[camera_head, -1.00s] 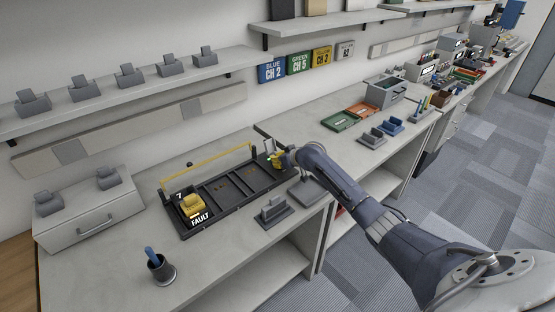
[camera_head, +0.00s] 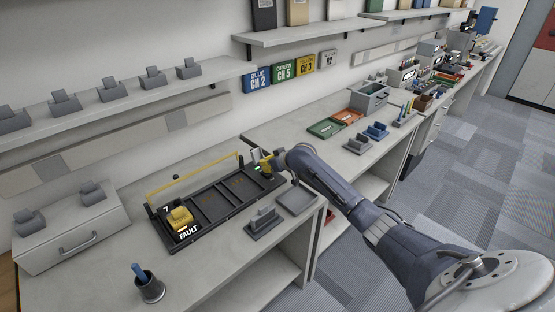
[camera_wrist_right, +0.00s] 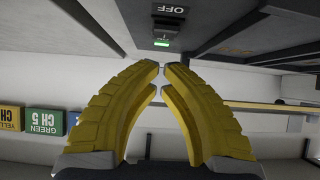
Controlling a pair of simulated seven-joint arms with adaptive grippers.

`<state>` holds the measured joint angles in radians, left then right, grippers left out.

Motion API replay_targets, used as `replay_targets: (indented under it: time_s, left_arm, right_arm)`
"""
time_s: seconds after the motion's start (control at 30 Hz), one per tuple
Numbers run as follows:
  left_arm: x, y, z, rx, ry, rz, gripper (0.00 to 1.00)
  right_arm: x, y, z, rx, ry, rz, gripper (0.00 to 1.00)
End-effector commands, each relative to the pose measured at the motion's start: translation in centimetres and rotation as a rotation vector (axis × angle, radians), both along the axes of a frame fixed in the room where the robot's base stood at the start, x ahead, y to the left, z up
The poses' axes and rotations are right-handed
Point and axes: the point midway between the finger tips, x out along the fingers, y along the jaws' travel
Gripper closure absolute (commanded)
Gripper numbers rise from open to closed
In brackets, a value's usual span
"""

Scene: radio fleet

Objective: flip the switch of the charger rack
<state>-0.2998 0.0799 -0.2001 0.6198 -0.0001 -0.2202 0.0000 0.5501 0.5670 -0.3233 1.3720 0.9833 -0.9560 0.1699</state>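The black charger rack (camera_head: 216,217) lies on the near bench, with a yellow bar along its back and a FAULT label at its left end. A yellow radio (camera_head: 180,218) sits in its left bay; the other bays look empty. My right gripper (camera_head: 262,164) is at the rack's right end. In the right wrist view its yellow fingers (camera_wrist_right: 162,70) have their tips almost together, with nothing seen between them. Just beyond the tips is a small dark switch (camera_wrist_right: 163,29) with a lit green mark, beside an upside-down OFF label (camera_wrist_right: 170,9). My left gripper is out of view.
A grey radio stand (camera_head: 263,220) and a flat grey pad (camera_head: 295,201) are in front of the rack. A dark cup (camera_head: 150,288) with a blue-handled tool stands at the front left. A grey drawer box (camera_head: 72,232) is at the left. Green and orange trays lie farther right.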

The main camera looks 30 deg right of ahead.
Motion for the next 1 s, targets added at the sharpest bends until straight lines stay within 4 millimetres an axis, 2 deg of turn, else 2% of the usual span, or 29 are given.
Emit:
replay_targets:
  time_s: [0.03,0.5,0.7,1.0]
  left_arm:
    - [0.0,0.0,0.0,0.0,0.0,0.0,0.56]
    - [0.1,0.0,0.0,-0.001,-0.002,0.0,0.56]
    - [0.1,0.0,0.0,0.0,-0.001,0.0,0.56]
    - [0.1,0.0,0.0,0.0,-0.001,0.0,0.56]
  right_arm:
    - [0.1,0.2,1.2,-0.002,-0.005,0.005,1.0]
    - [-5.3,-1.0,6.2,-0.002,0.0,0.004,1.0]
    - [-6.5,-1.3,7.5,-0.001,0.0,0.004,1.0]
    - [-7.0,-1.4,7.9,0.0,0.001,0.004,1.0]
